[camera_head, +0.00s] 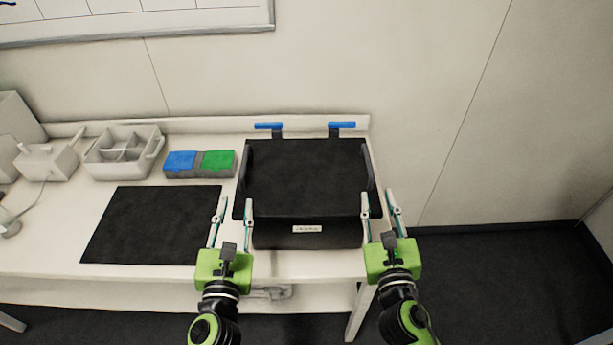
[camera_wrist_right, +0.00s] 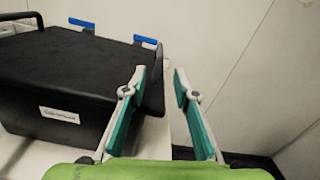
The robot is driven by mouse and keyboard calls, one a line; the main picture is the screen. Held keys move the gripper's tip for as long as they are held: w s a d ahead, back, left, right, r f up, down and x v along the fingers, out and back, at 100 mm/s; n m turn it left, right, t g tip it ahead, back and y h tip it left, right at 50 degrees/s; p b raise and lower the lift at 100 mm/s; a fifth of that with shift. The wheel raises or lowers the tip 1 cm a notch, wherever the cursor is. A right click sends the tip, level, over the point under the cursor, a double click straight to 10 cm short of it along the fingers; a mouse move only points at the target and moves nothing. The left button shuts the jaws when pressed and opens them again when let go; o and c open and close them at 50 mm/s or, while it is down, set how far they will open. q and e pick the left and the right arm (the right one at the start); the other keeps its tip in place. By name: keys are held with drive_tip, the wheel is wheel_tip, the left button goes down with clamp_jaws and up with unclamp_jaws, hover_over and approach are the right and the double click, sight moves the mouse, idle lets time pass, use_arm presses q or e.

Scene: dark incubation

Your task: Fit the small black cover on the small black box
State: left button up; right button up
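The small black box (camera_head: 290,236) stands at the right end of the table, with a white label on its front. A flat black cover (camera_head: 305,175) lies over its top; its left front corner sticks out past the box. I cannot tell if it is seated. In the right wrist view the cover (camera_wrist_right: 75,70) lies on top of the box (camera_wrist_right: 80,137). My left gripper (camera_head: 235,203) is open at the box's left front corner. My right gripper (camera_head: 378,194) is open at the right front corner; a black side piece (camera_wrist_right: 155,92) shows between its fingers (camera_wrist_right: 160,75).
Two blue-topped pieces (camera_head: 268,126) (camera_head: 342,125) stand behind the box. A black mat (camera_head: 150,225) lies left of it. Blue and green blocks (camera_head: 200,163), a white divided tray (camera_head: 125,152) and a white device (camera_head: 47,160) stand at the back left. The wall is close behind.

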drive_tip(key=shift+s, duration=1.25)
